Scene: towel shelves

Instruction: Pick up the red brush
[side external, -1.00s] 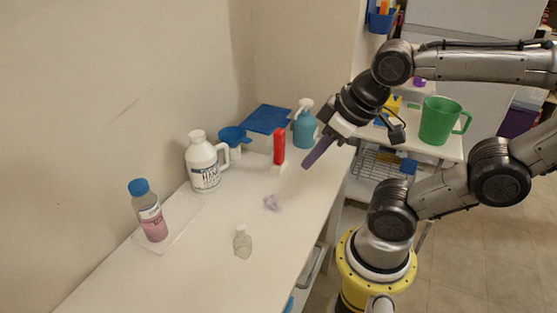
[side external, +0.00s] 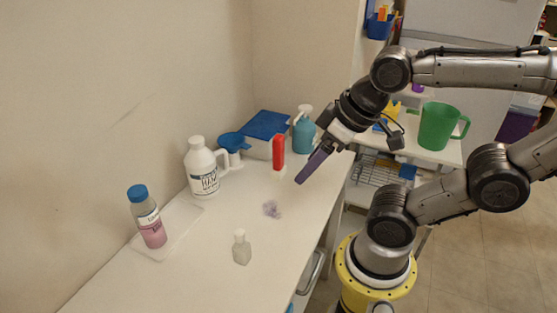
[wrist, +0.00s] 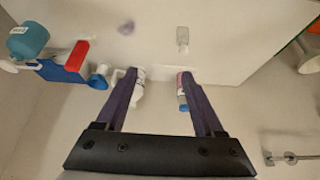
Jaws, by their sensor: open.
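The red brush (side external: 279,152) stands upright near the back of the white table, in front of a blue-topped box, in the side view. In the wrist view its red part (wrist: 78,55) is at the upper left, beside a blue and white box. My gripper (side external: 300,180) is above the table, to the right of the brush and apart from it, tilted down to the left. In the wrist view my gripper (wrist: 159,72) has its two purple fingers spread with nothing held between them. The brush lies left of both fingers there.
A white jug (side external: 203,168), a blue scoop (side external: 232,141), the blue-topped box (side external: 266,125) and a teal pump bottle (side external: 303,134) stand around the brush. A pink bottle (side external: 148,218), small clear bottle (side external: 242,249) and purple item (side external: 271,209) are nearer. A green jug (side external: 438,126) is right.

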